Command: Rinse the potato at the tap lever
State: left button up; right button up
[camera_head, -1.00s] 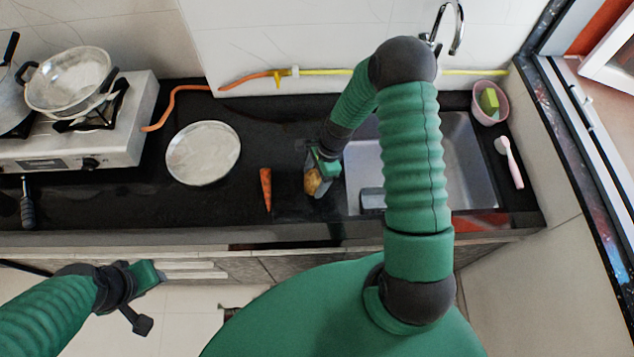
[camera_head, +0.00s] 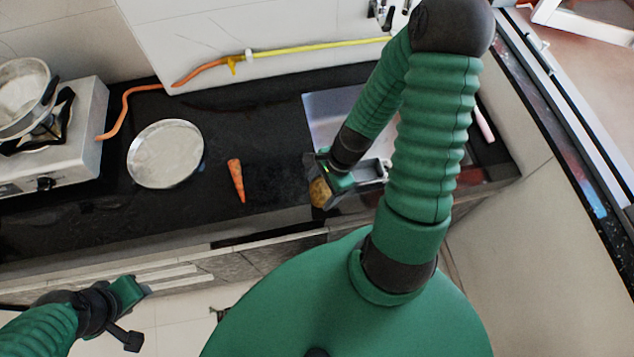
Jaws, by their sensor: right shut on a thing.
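My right gripper (camera_head: 326,181) is shut on the brown potato (camera_head: 319,194). It holds the potato at the left front side of the sink (camera_head: 322,106), near the counter's front edge. My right arm covers much of the sink. The tap (camera_head: 383,14) shows only in part at the top behind the sink; my arm hides some of it, and I cannot make out its lever clearly. My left gripper (camera_head: 136,312) is at the lower left, in front of the counter and away from the objects. It looks open and empty.
A carrot (camera_head: 237,180) lies on the dark counter left of the potato. A round metal plate (camera_head: 166,153) lies further left. A stove (camera_head: 55,150) with a pan (camera_head: 22,92) stands at the far left. A yellow and orange hose (camera_head: 290,48) runs along the wall.

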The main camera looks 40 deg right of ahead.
jog(key=w+d+r+m+t+h, duration=0.1)
jog(key=d+r+m+h, duration=0.1)
jog(key=d+r, duration=0.3)
jog(key=w+d+r+m+t+h, duration=0.2)
jog(key=d+r, duration=0.4)
jog(key=d, duration=0.8)
jog(key=w+d+r+m+t+h, duration=0.1)
jog(key=w+d+r+m, duration=0.1)
jog(key=d+r, duration=0.3)
jog(key=d+m, duration=0.1)
jog(key=d, duration=0.3)
jog(key=shift+d+r+h, duration=0.15)
jog(key=shift+d+h, duration=0.05)
jog(key=shift+h, duration=0.2)
jog(key=shift+w+d+f+p, duration=0.5)
jog(key=shift+w+d+p, duration=0.5)
jog(key=shift+d, duration=0.9)
jog(key=shift+w+d+f+p, duration=0.6)
jog(key=shift+w+d, duration=0.75)
jog(key=shift+d, duration=0.5)
jog(key=shift+w+d+f+p, duration=0.4)
jog(key=shift+w+d+p, duration=0.65)
jog(key=shift+d, duration=0.85)
jog(key=shift+w, duration=0.1)
